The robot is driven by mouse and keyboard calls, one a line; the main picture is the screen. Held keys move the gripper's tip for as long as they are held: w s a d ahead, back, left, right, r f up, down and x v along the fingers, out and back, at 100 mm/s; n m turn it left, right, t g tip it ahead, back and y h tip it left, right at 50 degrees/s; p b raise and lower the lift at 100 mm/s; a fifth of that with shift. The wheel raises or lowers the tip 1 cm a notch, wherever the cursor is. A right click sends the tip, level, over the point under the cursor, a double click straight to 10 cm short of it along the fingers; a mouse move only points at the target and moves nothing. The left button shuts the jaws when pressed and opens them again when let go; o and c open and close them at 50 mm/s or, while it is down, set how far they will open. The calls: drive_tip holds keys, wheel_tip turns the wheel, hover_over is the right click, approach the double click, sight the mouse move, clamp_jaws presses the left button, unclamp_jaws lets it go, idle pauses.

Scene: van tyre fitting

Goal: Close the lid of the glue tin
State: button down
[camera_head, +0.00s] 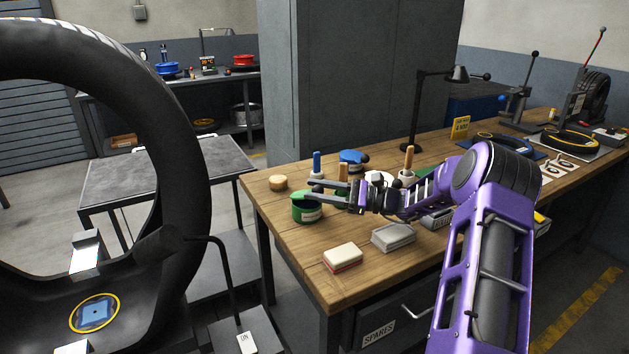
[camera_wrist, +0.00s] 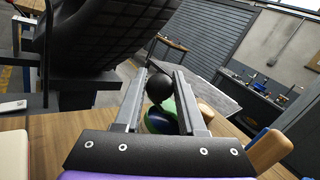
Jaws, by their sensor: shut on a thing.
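The glue tin (camera_head: 307,213) is a dark green round tin with a pale label, near the left end of the wooden workbench. A brighter green lid (camera_head: 301,196) shows at its top. The lid also shows in the wrist view (camera_wrist: 186,108), tilted beside the tin's dark round top. My gripper (camera_head: 322,196) reaches in from the right at the tin's top. In the wrist view its fingers are shut on a black round knob (camera_wrist: 159,86), close to the green lid. The fingers partly hide the tin, and how far the lid stands from the rim is unclear.
Wooden-handled tools, a round wooden block (camera_head: 278,183) and a blue item (camera_head: 353,157) stand around the tin. A red-and-white block (camera_head: 342,257) and a grey box (camera_head: 393,237) lie in front. A large tyre (camera_head: 180,120) stands to the left.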

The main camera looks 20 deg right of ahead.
drive_tip(key=shift+s+f+y, duration=0.3)
drive_tip(key=shift+s+f, duration=0.05)
drive_tip(key=shift+f, duration=0.35)
drive_tip(key=c, duration=0.5)
unclamp_jaws()
drive_tip(key=v, duration=0.7)
drive_tip(key=shift+d, duration=0.2)
